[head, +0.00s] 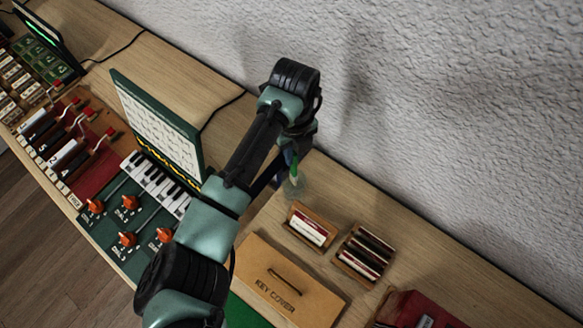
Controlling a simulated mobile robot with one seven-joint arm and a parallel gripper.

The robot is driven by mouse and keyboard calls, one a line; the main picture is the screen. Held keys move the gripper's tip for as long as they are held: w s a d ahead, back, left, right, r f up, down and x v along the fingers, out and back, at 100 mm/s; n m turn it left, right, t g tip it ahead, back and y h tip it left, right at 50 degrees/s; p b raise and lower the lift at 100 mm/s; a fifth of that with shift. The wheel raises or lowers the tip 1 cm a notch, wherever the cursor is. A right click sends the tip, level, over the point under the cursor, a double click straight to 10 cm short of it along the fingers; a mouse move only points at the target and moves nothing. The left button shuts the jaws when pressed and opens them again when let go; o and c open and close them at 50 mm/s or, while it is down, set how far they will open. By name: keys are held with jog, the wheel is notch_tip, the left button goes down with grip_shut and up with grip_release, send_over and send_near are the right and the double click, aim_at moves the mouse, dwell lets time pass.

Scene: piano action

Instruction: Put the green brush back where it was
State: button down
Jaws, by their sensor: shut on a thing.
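The green brush (295,165) is a thin green thing below the end of my arm, near the wall side of the table. My gripper (289,155) is shut on it; my arm partly hides the fingers. The brush points down toward a pale, see-through shape (296,187) that looks like a small glass or jar. I cannot tell whether the brush's lower end is inside it, touching it or above it.
A wooden box with a red and white block (307,229) and a slotted box (364,254) stand right of the jar. A wooden lid marked KEY COVER (288,285) lies in front. A green-framed panel (160,130) and a small keyboard (150,182) are left. A textured wall (450,110) rises behind.

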aim_at(293, 167)
jog(key=shift+f, duration=3.05)
jog(key=shift+f, duration=0.15)
jog(key=c, duration=0.9)
grip_release()
notch_tip(293, 167, up, 12)
jog(key=shift+r+b, duration=0.2)
jog(key=shift+b, duration=0.45)
jog(key=shift+s+f, duration=0.1)
